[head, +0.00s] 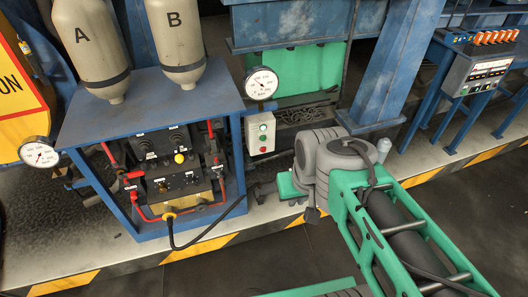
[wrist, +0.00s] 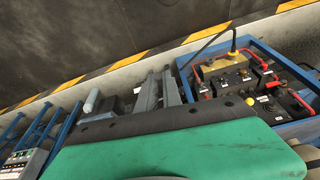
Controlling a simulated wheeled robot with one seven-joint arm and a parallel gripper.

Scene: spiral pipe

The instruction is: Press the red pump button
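A small white control box (head: 261,133) hangs below a round gauge, right of the blue pump stand, in the head view. It carries a few small coloured buttons, and one near its middle looks red (head: 263,139). I cannot make out the box in the wrist view. My gripper (head: 262,190) is low in front of the box and apart from it, beside the green wrist part. In the wrist view its grey fingers (wrist: 163,90) show beyond the green housing, with nothing visible held. The gap between them is too unclear to judge.
The blue stand (head: 150,105) holds a panel with knobs, red hoses and a black cable; the panel also shows in the wrist view (wrist: 245,85). Two tanks (head: 172,35) stand on top. A blue column (head: 372,75) and a console (head: 485,72) are right. Dark floor (head: 290,255) is open in front.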

